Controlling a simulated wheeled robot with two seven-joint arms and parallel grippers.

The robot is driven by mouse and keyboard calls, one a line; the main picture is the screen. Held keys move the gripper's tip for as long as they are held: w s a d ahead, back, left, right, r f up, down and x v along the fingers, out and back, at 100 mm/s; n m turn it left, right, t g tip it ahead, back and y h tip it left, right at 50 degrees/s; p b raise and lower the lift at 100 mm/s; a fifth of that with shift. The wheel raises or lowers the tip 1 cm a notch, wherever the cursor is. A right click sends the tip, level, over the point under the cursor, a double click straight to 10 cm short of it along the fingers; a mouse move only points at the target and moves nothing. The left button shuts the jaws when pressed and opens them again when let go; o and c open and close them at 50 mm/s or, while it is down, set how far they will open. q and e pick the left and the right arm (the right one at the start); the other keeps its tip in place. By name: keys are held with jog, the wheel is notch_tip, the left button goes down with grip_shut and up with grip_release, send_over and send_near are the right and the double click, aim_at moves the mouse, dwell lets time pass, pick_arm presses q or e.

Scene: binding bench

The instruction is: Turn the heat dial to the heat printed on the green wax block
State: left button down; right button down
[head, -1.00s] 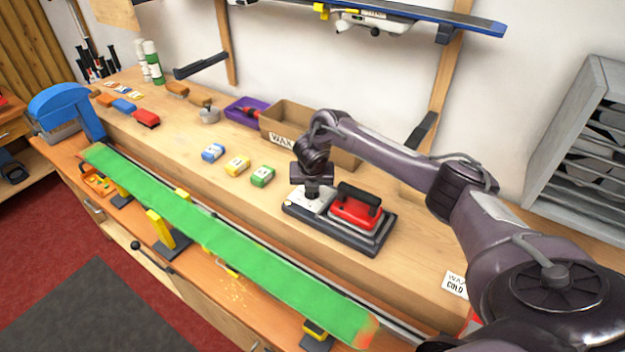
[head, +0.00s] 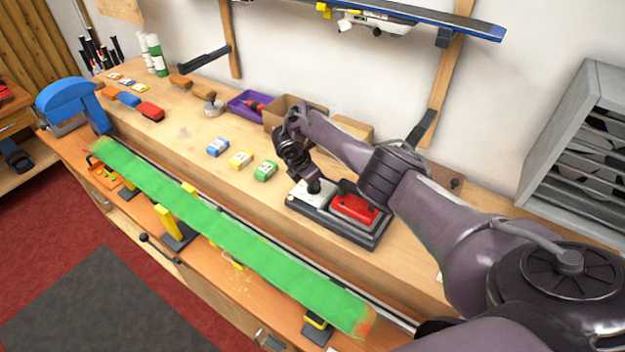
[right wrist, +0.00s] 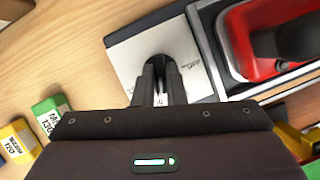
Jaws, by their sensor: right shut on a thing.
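The green wax block (head: 265,170) lies on the bench left of the iron station. In the right wrist view the green block (right wrist: 50,117) shows a white label that seems to read 130, partly cut by my gripper. The heat dial (right wrist: 160,62) is a small dark knob on a silver plate (right wrist: 124,58) with a printed scale too small to read. My right gripper (right wrist: 158,92) points down at the plate, shut on the dial; its fingers hide most of it. It also shows in the head view (head: 314,187). My left gripper is out of view.
A red iron (head: 354,207) sits beside the dial plate on the dark base (head: 345,234). Yellow (head: 240,160) and blue (head: 217,147) wax blocks lie left of the green one. A cardboard box (head: 277,107) stands behind. A green ski (head: 230,235) runs along the front.

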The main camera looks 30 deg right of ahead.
aim_at(303, 193)
jog(key=shift+w+m+g, duration=0.15)
jog(key=shift+m+g, duration=0.15)
jog(key=shift+m, duration=0.8)
jog(key=shift+b, duration=0.3)
jog(key=shift+r, duration=0.1)
jog(key=c, duration=1.5)
grip_release()
jog(key=v, duration=0.7)
jog(key=shift+a+r, duration=0.15)
jog(key=shift+r, duration=0.15)
